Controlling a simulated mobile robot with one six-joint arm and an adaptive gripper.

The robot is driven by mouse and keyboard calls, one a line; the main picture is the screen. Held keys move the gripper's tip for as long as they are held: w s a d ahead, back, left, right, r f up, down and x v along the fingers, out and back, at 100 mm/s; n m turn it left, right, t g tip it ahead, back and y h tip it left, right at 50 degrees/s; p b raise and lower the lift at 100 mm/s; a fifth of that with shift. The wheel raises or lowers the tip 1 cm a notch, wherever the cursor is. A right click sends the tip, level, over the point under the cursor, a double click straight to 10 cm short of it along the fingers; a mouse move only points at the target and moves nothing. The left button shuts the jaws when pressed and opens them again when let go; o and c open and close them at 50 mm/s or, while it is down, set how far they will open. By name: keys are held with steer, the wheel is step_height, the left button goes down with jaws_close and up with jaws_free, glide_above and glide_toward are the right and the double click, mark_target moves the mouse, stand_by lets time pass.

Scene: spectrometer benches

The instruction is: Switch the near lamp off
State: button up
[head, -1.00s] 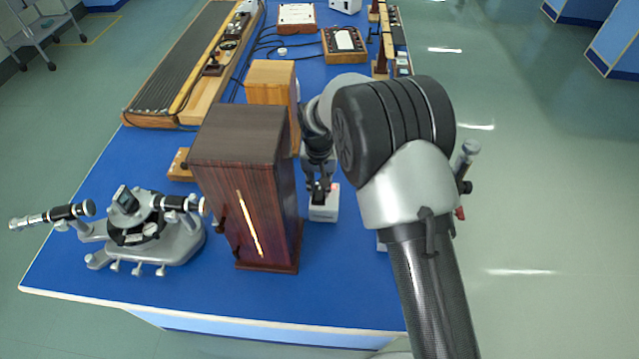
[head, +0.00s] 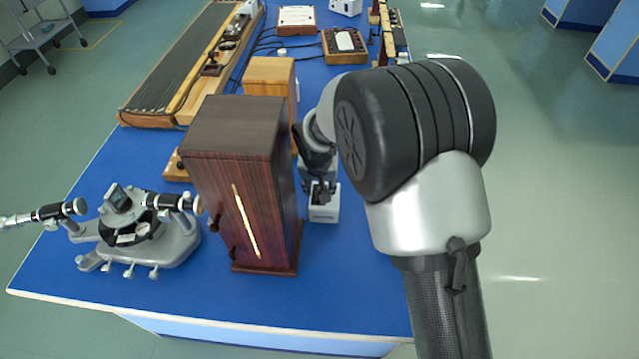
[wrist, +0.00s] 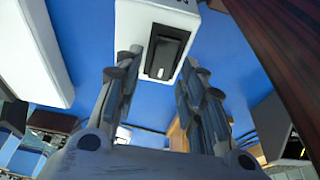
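The near lamp (head: 240,185) is a tall dark striped-wood box near the front of the blue bench, with a bright glowing slit (head: 246,222). A small white switch box (head: 325,214) stands just right of it. In the wrist view, this white box (wrist: 150,20) carries a black rocker switch (wrist: 167,52) with a small pale mark. My gripper (head: 321,195) is low over the switch box.
A grey spectrometer (head: 140,235) stands left of the lamp. A lighter wooden box (head: 268,78) is behind it. A long wooden grooved instrument (head: 180,55), cables and small boxes fill the back. Bare blue bench lies in front of the switch box.

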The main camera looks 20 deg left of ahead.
stand_by(0.3)
steer(key=v, duration=1.2)
steer(key=s+d+r, duration=0.2)
steer(key=d+r, duration=0.6)
steer(key=d, duration=0.3)
steer(key=s+d+r+m, duration=0.1)
steer(key=s+d+r, duration=0.2)
steer(key=s+d, duration=0.35)
steer(key=s+d+r+m, duration=0.1)
steer(key=s+d+r, duration=0.2)
steer(key=s+d, duration=0.35)
steer(key=shift+m+t+h, duration=0.3)
steer(key=shift+t+h, duration=0.1)
steer(key=shift+t, duration=0.2)
steer(key=s+d, duration=0.2)
steer(key=s, duration=0.1)
steer(key=s+d+f, duration=0.1)
steer(key=s+d, duration=0.3)
steer(key=s, duration=0.1)
steer(key=shift+s+d+f, duration=0.3)
steer(key=shift+s+d, duration=0.05)
